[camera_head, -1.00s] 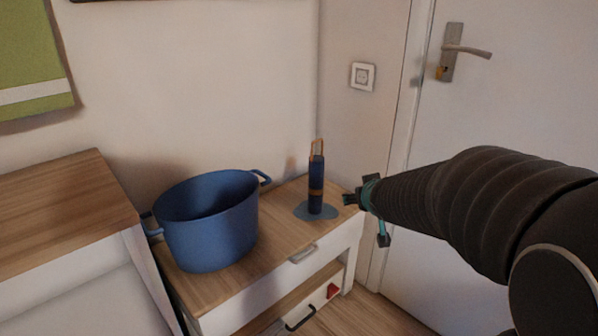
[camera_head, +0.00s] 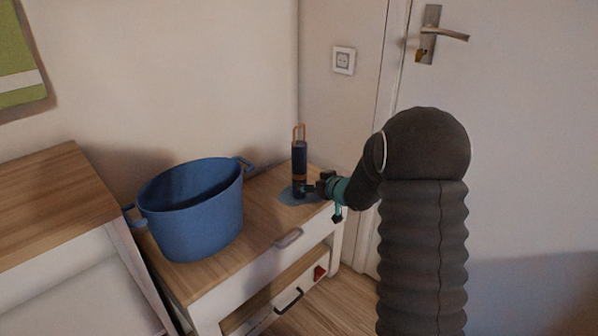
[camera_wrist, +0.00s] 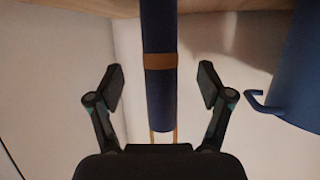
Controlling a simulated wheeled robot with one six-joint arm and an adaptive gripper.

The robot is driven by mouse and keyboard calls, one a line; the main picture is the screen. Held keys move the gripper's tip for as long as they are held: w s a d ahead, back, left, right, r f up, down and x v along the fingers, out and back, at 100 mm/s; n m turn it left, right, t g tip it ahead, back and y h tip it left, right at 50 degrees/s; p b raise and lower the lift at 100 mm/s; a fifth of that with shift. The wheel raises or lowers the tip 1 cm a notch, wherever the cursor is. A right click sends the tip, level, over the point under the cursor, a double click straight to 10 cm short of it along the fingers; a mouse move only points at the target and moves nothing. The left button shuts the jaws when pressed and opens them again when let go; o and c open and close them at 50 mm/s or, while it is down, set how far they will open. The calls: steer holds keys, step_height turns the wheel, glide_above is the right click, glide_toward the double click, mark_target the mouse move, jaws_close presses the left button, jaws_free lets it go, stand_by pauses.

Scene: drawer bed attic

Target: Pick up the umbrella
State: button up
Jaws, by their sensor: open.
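The umbrella (camera_head: 299,158) is a slim dark blue cylinder with a brown band and an orange loop on top. My gripper (camera_head: 314,188) is low at the umbrella's right side. In the wrist view my gripper (camera_wrist: 161,82) is open, with one finger on each side of the umbrella (camera_wrist: 160,105). Gaps show between both fingers and the umbrella there. The umbrella's lower end is cut off in the wrist view.
A large blue pot (camera_head: 195,222) stands left of the umbrella on the cabinet (camera_head: 262,226); it also shows in the wrist view (camera_wrist: 290,75). A wall is behind, a white door (camera_head: 510,120) on the right. A lower drawer (camera_head: 290,305) is partly open.

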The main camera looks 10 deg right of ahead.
mark_target(303, 179)
steer(key=x, duration=0.8)
steer(key=shift+w+r, duration=0.1)
